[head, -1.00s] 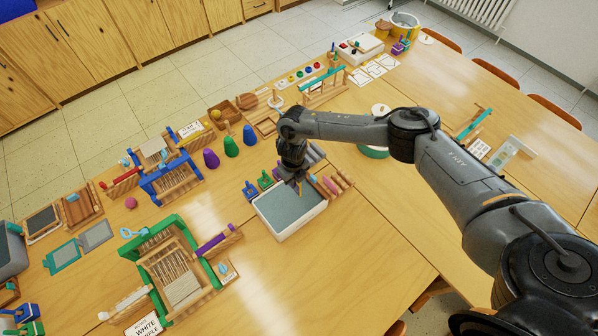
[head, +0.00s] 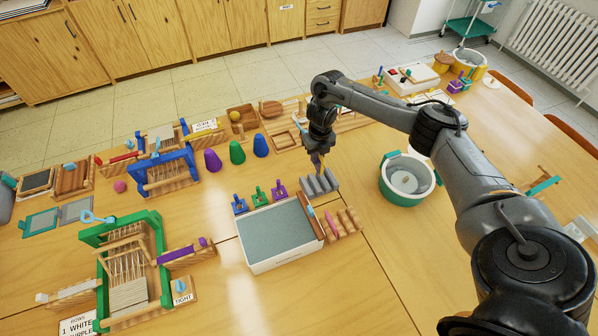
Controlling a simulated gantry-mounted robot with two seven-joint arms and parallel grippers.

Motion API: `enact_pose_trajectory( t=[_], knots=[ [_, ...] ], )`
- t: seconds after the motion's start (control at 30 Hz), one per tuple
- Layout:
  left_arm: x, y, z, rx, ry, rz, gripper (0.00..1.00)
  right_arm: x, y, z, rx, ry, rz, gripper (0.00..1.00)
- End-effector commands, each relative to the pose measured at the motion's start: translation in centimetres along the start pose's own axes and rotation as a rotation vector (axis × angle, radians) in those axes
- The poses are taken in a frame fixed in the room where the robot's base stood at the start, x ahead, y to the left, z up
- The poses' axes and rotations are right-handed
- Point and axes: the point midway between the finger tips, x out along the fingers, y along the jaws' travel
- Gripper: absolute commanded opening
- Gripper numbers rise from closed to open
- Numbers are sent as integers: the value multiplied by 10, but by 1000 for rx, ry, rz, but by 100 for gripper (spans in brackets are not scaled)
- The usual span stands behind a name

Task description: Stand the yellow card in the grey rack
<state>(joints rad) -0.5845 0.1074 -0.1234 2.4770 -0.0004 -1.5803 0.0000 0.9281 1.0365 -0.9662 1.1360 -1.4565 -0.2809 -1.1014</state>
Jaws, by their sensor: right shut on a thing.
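The grey rack (head: 321,185), a small slotted block, stands on the table just right of the white tray. My right gripper (head: 318,156) points down directly over the back of the rack. It is shut on the yellow card (head: 317,161), which shows only as a thin yellow sliver at the fingertips. The card's lower edge is close to the rack's top; I cannot tell whether it touches or sits in a slot. My left gripper is not in view.
The white tray (head: 248,258) with a grey inside stands left of the rack. A rack of coloured rolls (head: 343,222) is in front, a green-and-white tub (head: 407,181) to the right. Purple, green and blue cones (head: 237,152) stand behind left.

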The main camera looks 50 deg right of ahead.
Motion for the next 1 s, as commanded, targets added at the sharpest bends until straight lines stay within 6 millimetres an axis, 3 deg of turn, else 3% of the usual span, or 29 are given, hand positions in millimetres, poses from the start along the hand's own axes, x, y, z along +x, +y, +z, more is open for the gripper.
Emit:
enact_pose_trajectory(
  t=[0.03,0.2,0.57,1.0],
  knots=[
    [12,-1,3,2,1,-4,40,11,-9,1,14,-4,-2,0],
    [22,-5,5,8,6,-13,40,21,-23,0,33,-5,-12,0],
    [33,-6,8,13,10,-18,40,36,-24,-2,33,0,-16,0],
    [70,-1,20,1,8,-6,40,74,-25,-2,33,0,-16,0]
  ],
)
